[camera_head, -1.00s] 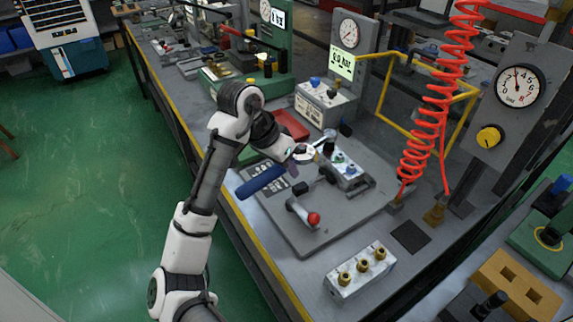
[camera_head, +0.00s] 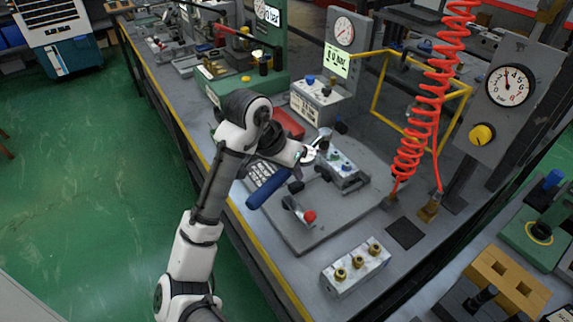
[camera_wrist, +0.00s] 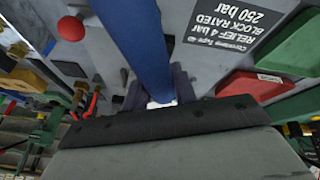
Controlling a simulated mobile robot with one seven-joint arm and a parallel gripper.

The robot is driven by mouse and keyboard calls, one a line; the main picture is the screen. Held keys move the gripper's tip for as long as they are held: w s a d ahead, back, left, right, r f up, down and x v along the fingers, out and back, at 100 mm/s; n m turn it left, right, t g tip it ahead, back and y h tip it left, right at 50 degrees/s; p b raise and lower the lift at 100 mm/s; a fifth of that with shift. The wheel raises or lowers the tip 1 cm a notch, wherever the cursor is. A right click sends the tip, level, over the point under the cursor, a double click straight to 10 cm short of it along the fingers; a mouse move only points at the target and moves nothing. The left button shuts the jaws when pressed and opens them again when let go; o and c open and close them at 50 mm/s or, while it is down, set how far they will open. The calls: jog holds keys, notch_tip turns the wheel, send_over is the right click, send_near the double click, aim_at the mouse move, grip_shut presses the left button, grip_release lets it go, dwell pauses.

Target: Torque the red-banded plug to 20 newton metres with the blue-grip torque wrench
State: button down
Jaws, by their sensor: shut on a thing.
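My gripper (camera_head: 298,166) is shut on the blue-grip torque wrench, whose blue handle (camera_head: 267,190) sticks out toward the front left. In the wrist view the blue handle (camera_wrist: 138,42) runs down between the dark fingers (camera_wrist: 158,92). The wrench's bright metal end (camera_head: 324,134) points toward the grey valve block (camera_head: 345,180) on the fixture plate. The block's top carries small coloured plugs, blue and green among them. I cannot make out a red band, or whether the wrench is seated on a plug; my wrist hides part of it.
A clamp with a red ball knob (camera_head: 309,216) stands on the plate (camera_head: 325,233), close to the handle. A pale block with brass fittings (camera_head: 356,268) sits at the front. A red coiled hose (camera_head: 425,125) hangs at right. A red tray (camera_head: 288,124) lies behind my wrist.

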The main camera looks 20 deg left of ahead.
jog(key=shift+r, duration=0.15)
jog(key=shift+r+p, duration=0.5)
jog(key=shift+p, duration=0.25)
jog(key=shift+r, duration=0.1)
notch_tip(320, 180, up, 6)
jog(key=p, duration=0.7)
jog(key=shift+r, duration=0.2)
jog(key=shift+f, duration=0.1)
